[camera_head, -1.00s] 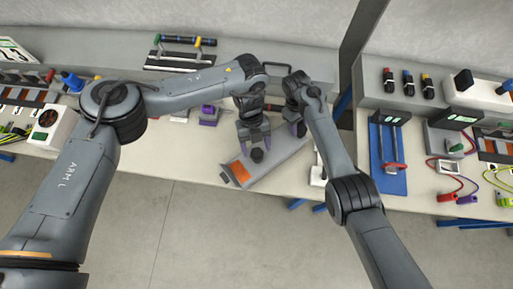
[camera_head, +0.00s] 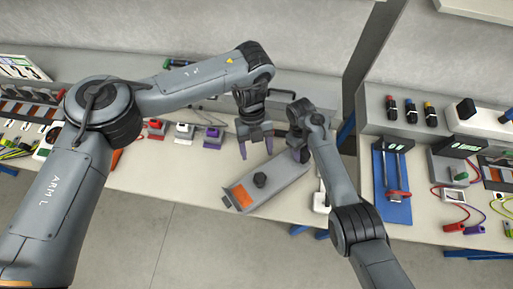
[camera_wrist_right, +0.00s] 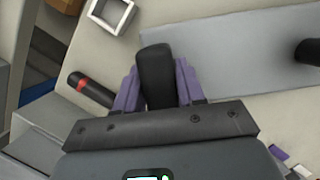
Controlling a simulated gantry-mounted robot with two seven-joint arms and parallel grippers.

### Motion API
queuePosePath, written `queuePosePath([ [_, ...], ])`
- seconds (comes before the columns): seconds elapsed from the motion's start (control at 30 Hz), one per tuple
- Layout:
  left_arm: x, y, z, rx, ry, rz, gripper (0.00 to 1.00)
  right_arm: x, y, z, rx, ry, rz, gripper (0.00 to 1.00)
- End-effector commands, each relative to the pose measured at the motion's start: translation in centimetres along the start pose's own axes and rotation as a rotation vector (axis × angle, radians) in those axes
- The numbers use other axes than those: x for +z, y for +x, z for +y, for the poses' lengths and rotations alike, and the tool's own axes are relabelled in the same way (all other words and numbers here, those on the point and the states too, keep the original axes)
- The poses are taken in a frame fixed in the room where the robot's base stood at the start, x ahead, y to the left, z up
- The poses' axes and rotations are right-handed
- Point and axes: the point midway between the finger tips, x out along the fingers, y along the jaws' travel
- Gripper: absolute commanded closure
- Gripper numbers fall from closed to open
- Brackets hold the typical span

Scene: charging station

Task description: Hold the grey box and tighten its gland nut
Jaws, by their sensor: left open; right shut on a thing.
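The grey box (camera_head: 288,172) lies at an angle on the bench, with an orange patch (camera_head: 242,196) at its near left end. A black knob (camera_head: 260,180), which looks like the gland nut, stands on its top; it also shows at the right wrist view's right edge (camera_wrist_right: 308,52). My left gripper (camera_head: 256,150) is open and empty, fingers down, above and behind the knob, apart from it. My right gripper (camera_head: 300,155) is at the box's far right end. In the right wrist view its purple fingers (camera_wrist_right: 157,88) are shut on a black upright handle-like part (camera_wrist_right: 155,70).
Several small coloured items (camera_head: 184,130) stand left of the box. A blue board (camera_head: 392,183) with a red-handled tool lies to the right, beside red and purple leads (camera_head: 455,227). A small white item (camera_head: 320,203) lies close to the box's right. The bench front edge is near the box.

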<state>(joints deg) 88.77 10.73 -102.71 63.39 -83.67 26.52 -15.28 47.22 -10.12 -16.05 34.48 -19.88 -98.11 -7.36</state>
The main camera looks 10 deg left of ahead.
Motion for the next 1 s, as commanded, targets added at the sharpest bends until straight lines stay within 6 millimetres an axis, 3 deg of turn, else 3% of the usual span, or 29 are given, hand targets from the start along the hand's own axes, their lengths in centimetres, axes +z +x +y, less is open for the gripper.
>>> queuePosePath([
  [0.17, 0.0, 0.0, 0.0, 0.0, 0.0, 0.0, 0.3, 0.0, 0.0, 0.0, 0.0, 0.0, 0.0, 0.86],
  [0.2, 0.0, 0.0, 0.0, 0.0, 0.0, 0.0, 0.3, 0.0, 0.0, 0.0, 0.0, 0.0, 0.0, 0.6],
  [0.4, 0.0, 0.0, 0.0, 0.0, 0.0, 0.0, 0.3, 0.0, 0.0, 0.0, 0.0, 0.0, 0.0, 0.32],
  [0.77, 0.0, 0.0, 0.0, 0.0, 0.0, 0.0, 0.3, 0.0, -0.3, 0.0, 0.0, 0.0, 0.001, 0.32],
  [1.0, 0.0, 0.0, 0.0, 0.0, 0.0, 0.0, 0.3, 0.0, -2.7, 0.0, 0.0, 0.001, 0.002, 0.32],
])
